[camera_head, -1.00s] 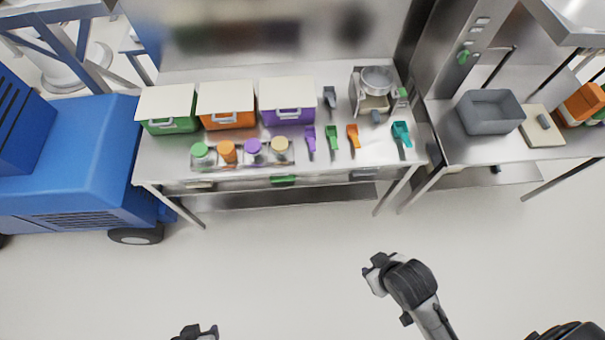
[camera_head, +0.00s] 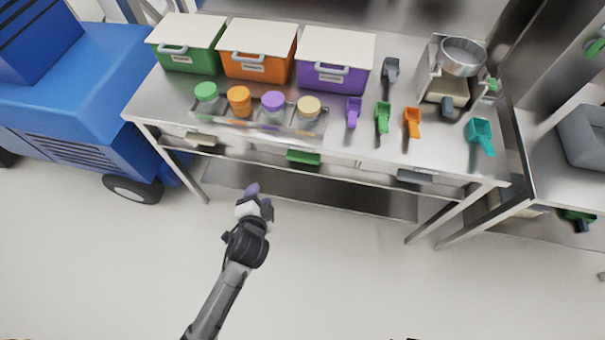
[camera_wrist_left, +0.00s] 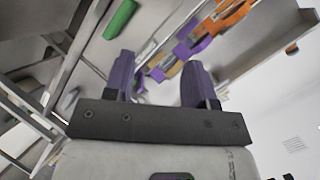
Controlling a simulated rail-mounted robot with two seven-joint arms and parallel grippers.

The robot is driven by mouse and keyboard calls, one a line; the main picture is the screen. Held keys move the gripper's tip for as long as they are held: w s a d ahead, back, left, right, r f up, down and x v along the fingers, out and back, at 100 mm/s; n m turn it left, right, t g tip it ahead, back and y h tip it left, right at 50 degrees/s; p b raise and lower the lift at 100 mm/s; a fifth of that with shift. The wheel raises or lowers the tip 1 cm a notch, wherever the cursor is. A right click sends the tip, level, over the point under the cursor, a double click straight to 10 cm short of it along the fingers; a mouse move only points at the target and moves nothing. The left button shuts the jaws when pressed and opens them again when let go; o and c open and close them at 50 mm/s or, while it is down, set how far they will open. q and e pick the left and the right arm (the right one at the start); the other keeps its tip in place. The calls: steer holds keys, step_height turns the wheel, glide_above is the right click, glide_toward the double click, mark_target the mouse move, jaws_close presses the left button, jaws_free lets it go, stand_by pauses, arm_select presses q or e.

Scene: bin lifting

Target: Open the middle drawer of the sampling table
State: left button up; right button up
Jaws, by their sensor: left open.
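The sampling table (camera_head: 140,106) is a steel table across the middle of the head view. Its middle drawer has a green handle (camera_head: 303,157) on the front edge, and the drawer looks shut. A green bar, likely that handle (camera_wrist_left: 120,18), shows at the upper left of the left wrist view. My left gripper (camera_head: 256,191) is below and left of the green handle in the head view, apart from it. In the left wrist view its two purple fingers (camera_wrist_left: 160,76) are spread with nothing held between them. My right gripper is out of view.
A cream handle (camera_head: 200,139) is to the left and a grey handle (camera_head: 414,177) to the right. Lidded bins, jars and scoops stand on the tabletop. A blue vehicle (camera_head: 80,100) is at the left. The floor in front (camera_head: 340,270) is clear.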

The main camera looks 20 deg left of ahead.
mark_target(302, 161)
arm_select(q)
steer(key=shift+w+d+f+m+t+h+b, duration=0.4)
steer(key=shift+w+d+f+m+t+b, duration=1)
steer(key=shift+w+f+m+b, duration=1.75)
steer(key=shift+w+d+f+m+t+h+b, duration=0.4)
steer(key=shift+w+d+f+m+t+b, duration=1.25)
steer(key=shift+f+b, duration=2.95)
steer(key=shift+n+g, duration=0.45)
steer(key=shift+n, duration=0.45)
steer(key=w+b, duration=0.1)
steer(key=w, duration=0.3)
steer(key=w+a+r+b, duration=0.1)
steer(key=w+b, duration=0.1)
steer(key=w, duration=0.3)
steer(key=w+a+b, duration=0.1)
steer(key=w, duration=0.3)
steer(key=shift+w+a+r+b, duration=0.15)
steer(key=shift+w+r+b, duration=0.1)
steer(key=shift+w+b, duration=0.15)
jaws_close()
